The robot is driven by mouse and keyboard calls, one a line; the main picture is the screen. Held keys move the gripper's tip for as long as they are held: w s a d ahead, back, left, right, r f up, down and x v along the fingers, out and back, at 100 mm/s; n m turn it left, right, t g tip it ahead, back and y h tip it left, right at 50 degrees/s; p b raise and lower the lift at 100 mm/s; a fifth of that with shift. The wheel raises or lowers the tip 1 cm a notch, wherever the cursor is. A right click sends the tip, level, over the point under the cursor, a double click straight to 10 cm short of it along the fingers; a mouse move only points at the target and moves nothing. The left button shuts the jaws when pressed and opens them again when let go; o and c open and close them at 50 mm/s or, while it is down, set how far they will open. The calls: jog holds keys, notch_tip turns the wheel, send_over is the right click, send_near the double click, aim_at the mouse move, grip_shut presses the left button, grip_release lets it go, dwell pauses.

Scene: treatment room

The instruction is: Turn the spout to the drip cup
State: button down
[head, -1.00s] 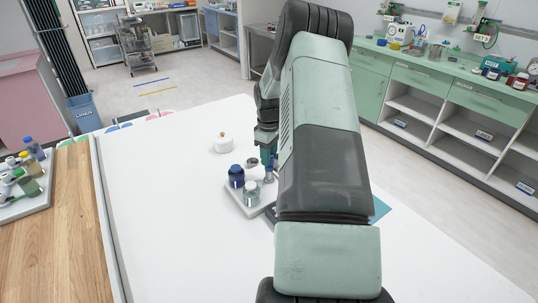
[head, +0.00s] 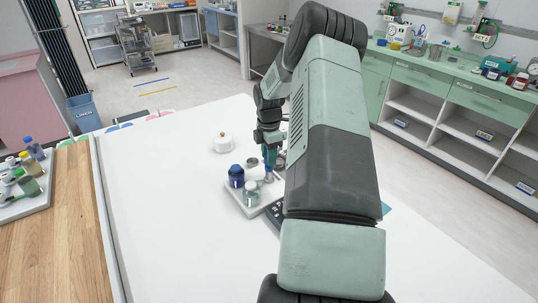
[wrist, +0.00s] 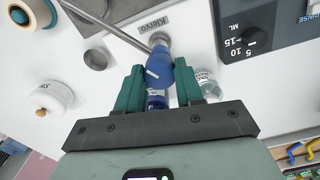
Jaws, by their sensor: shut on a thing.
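In the wrist view, my gripper (wrist: 160,88) is shut on a blue head with a white mark (wrist: 159,66), one teal finger at each side. A thin metal tube, seemingly the spout (wrist: 105,22), runs from the head to the upper left. A small round grey metal piece (wrist: 96,58), possibly the drip cup, lies left of the head; the tube's line passes above it in the picture, not over it. In the head view, my gripper (head: 269,150) is over the right part of a small white tray (head: 238,203), partly hidden by my arm.
A blue-capped bottle (head: 236,176) and a clear bottle (head: 251,193) stand on the tray close to my gripper. A white lidded pot (head: 223,143) stands behind. A dark dial panel (wrist: 262,27) is at right in the wrist view. The white table's left part (head: 150,220) is clear.

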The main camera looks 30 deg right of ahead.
jog(key=n, duration=0.5)
jog(key=shift+n, duration=2.5)
jog(key=c, duration=0.7)
grip_release()
notch_tip(320, 180, up, 11)
jog(key=shift+f, duration=0.1)
